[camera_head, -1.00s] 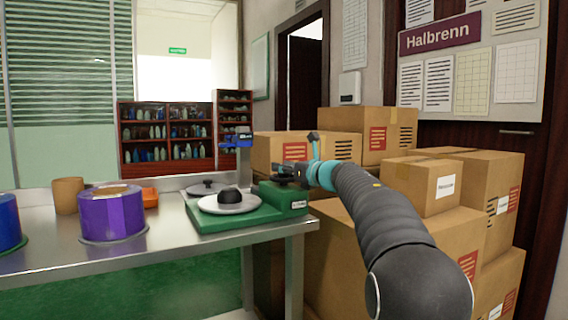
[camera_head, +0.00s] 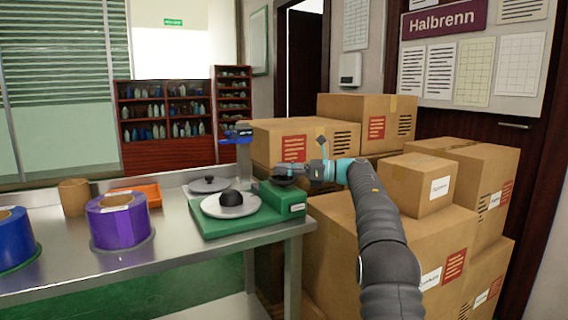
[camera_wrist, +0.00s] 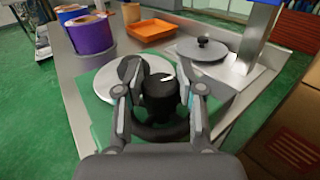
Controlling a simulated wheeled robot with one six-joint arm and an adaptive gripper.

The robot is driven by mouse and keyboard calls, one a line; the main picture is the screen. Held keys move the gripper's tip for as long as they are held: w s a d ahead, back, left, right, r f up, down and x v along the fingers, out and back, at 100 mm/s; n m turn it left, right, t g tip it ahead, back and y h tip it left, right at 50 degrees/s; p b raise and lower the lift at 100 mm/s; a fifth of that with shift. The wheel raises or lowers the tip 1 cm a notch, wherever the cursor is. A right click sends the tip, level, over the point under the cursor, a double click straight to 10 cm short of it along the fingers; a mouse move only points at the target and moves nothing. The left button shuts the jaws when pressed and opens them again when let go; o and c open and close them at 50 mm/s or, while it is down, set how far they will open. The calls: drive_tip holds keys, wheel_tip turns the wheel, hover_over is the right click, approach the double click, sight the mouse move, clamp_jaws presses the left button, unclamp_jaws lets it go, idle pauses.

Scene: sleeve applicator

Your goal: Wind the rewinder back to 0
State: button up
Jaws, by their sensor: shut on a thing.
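The green sleeve applicator (camera_head: 215,226) stands at the right end of the steel table. Its white disc (camera_head: 240,209) with a black hub (camera_head: 231,198) is at the front, and a second grey disc (camera_head: 208,185) with a black knob is behind. On its right block is a black knob, the rewinder, with a white mark on top, seen in the wrist view (camera_wrist: 161,90). My gripper (camera_head: 290,170) reaches in from the right at the block. In the wrist view my gripper (camera_wrist: 160,110) has its fingers on both sides of the black knob, shut on it. I cannot read any scale.
A purple roll (camera_head: 118,222), a blue roll (camera_head: 12,238), a tan pot (camera_head: 74,197) and an orange tray (camera_head: 135,194) stand on the table to the left. Stacked cardboard boxes (camera_head: 345,230) crowd the right, close under my arm.

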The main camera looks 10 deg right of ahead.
drive_tip(key=shift+n+g, duration=0.4)
drive_tip(key=shift+g, duration=0.2)
drive_tip(key=o, duration=1.2)
drive_tip(key=shift+c, duration=0.2)
drive_tip(key=v, duration=0.7)
drive_tip(key=shift+d, duration=0.3)
drive_tip(key=shift+f, duration=0.15)
